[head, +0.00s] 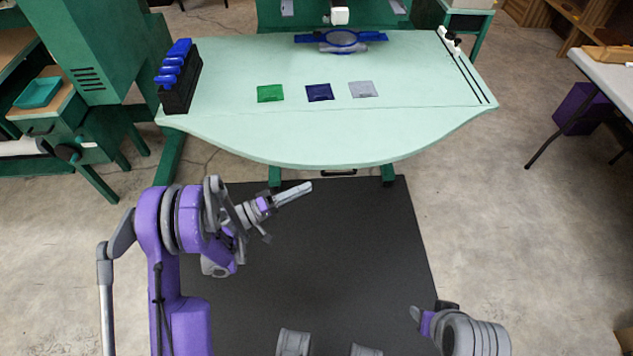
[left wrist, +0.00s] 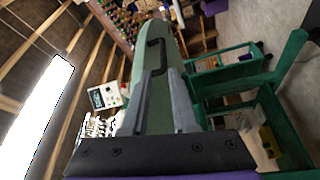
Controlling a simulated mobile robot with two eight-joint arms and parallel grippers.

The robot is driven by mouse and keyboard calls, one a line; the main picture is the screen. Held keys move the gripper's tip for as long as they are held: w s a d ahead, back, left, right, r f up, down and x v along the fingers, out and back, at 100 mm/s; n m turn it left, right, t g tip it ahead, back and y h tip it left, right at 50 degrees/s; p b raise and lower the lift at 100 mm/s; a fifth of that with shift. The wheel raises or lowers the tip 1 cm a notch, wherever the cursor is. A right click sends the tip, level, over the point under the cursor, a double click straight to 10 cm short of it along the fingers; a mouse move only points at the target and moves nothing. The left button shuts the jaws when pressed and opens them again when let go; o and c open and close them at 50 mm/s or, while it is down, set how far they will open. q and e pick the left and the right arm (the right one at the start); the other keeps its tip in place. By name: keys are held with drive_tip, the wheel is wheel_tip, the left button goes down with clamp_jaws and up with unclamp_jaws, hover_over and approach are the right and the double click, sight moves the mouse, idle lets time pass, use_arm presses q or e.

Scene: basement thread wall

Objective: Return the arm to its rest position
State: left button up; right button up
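My left arm enters from the left in the head view. Its left gripper (head: 294,193) is held over the dark floor mat, in front of the table's near edge, pointing right and slightly up. In the left wrist view its two grey fingers (left wrist: 164,100) stand apart with nothing between them. My right gripper (head: 416,314) shows only in part at the lower right of the head view, low over the mat's right edge. Its finger gap cannot be made out.
A pale green table (head: 320,130) with a curved front stands ahead. On it are green (head: 270,93), dark blue (head: 319,92) and grey (head: 363,89) packets, a black rack (head: 180,93) with blue-topped items, and a blue hoop device (head: 340,39). Dark mat (head: 340,250) is open floor.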

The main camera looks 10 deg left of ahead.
use_arm(q)
drive_tip(key=shift+s+a+f, duration=0.1)
drive_tip(key=shift+s+a, duration=0.25)
drive_tip(key=shift+a, duration=0.05)
